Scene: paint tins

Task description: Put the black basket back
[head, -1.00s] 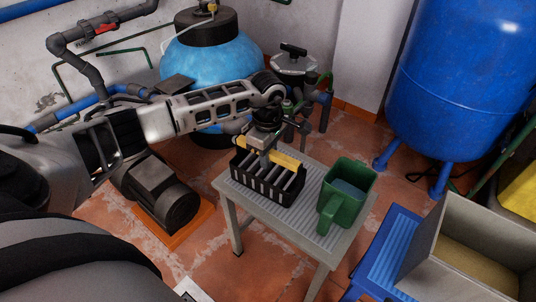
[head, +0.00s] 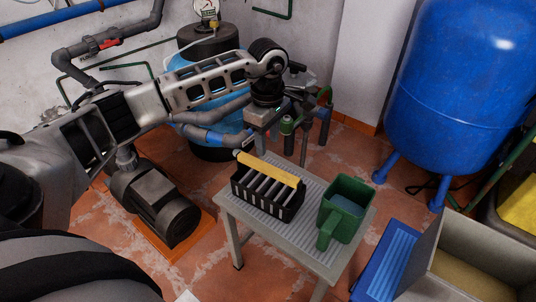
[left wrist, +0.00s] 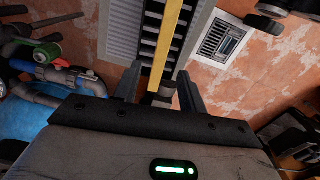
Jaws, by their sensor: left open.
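The black basket (head: 266,203) stands upright on a small grey table (head: 290,238) in the head view. It has slatted dividers and a yellow bar handle (head: 268,168) along its top. My left gripper (head: 258,140) is raised above and behind the basket, apart from it, open and empty. In the left wrist view the yellow handle (left wrist: 165,45) runs between the two spread fingers (left wrist: 158,84), with the dark basket beyond it. My right gripper is not in view.
A green jug (head: 327,228) stands on the table just right of the basket. A blue tank (head: 445,100) and an open grey box (head: 490,240) are at the right. A motor (head: 155,205) sits on the floor left of the table. Pipes and valves are behind.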

